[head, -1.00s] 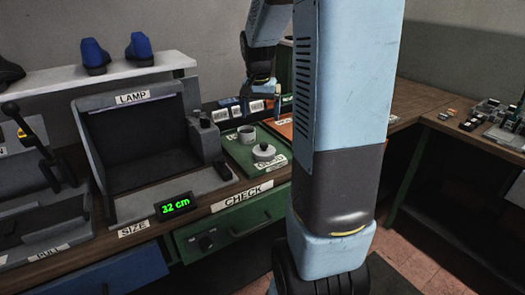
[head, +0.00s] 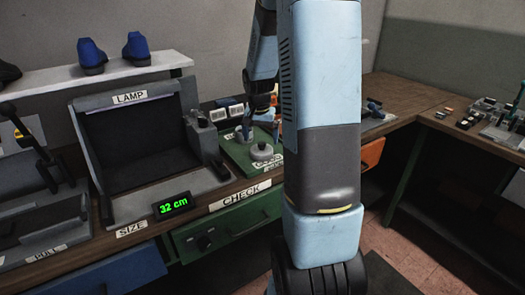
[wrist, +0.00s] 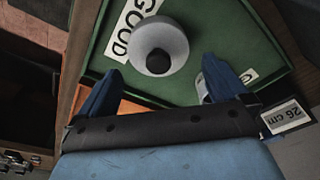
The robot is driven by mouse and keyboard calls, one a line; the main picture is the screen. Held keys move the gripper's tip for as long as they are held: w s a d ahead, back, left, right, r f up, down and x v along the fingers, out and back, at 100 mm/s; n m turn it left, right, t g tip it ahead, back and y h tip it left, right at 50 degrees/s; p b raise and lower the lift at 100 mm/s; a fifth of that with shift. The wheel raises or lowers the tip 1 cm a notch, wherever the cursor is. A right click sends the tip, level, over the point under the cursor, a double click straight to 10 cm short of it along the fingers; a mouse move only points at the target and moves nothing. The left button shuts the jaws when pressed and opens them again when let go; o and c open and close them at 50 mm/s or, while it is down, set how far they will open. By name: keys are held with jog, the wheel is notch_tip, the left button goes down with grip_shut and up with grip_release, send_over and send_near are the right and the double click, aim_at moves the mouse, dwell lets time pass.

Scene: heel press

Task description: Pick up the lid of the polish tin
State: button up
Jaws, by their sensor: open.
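The lid (head: 263,152) is a pale grey round piece with a knob, on the green tray (head: 236,153) by the GOOD label. My gripper (head: 262,128) is open and empty over the tray, just behind the lid in the head view. Its blue fingers stand left and right of the knob in the wrist view, with no contact visible.
The LAMP box (head: 135,150) stands left of the tray, with a 32 cm display (head: 173,206) in front. White-labelled blocks (head: 222,113) line the tray's back, and a 26 cm tag (wrist: 287,116) is close to my right finger. My arm hides bench space right of the tray.

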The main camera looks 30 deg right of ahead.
aim_at(262, 143)
jog(key=shift+w+d+f, duration=0.1)
jog(key=shift+d+f, duration=0.05)
jog(key=shift+f, duration=0.85)
jog(key=shift+w+d+f, duration=0.1)
jog(key=shift+d+f, duration=0.05)
jog(key=shift+f, duration=0.8)
jog(key=c, duration=0.5)
jog(key=shift+r, duration=0.1)
